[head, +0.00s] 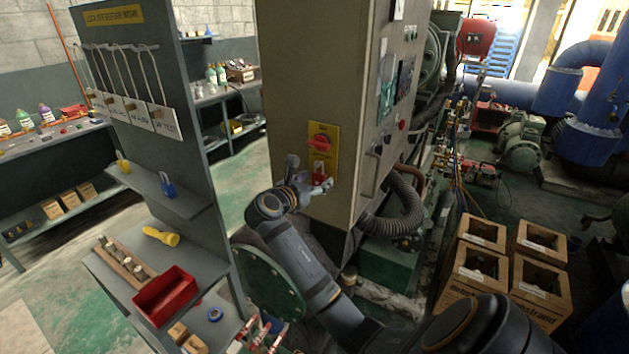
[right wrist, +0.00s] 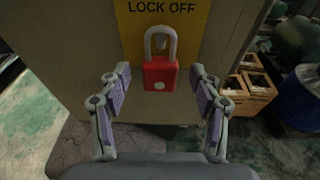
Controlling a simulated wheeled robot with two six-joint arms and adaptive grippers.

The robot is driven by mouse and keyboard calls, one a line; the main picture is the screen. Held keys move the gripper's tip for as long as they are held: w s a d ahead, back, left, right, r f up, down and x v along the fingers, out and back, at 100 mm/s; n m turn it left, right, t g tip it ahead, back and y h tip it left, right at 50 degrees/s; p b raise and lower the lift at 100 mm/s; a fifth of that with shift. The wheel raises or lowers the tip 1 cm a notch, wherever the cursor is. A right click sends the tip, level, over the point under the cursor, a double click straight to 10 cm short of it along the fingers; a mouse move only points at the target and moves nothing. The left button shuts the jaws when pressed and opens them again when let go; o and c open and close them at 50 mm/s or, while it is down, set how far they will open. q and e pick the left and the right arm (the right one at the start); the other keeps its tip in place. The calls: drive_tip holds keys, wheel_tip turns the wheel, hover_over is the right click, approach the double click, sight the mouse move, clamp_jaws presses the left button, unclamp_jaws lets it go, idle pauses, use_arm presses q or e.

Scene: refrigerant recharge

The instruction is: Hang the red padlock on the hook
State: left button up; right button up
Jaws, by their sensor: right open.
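The red padlock (head: 319,173) is at the lower part of the yellow lockout plate (head: 323,145) on the cabinet face. In the right wrist view the padlock (right wrist: 160,75) is upright, with its grey shackle up in front of the "LOCK OFF" plate (right wrist: 188,20). How the shackle meets the plate is not clear. My right gripper (head: 309,174) is in front of the plate. Its fingers are open, one on each side of the padlock body, with a gap on both sides in the right wrist view (right wrist: 160,85). My left gripper is not in view.
A red bin (head: 165,296) stands on the lower shelf. A cabinet handle (head: 371,170) and hoses are right of the plate.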

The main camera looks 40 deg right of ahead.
drive_tip(key=v, duration=0.7)
drive_tip(key=shift+a, duration=0.25)
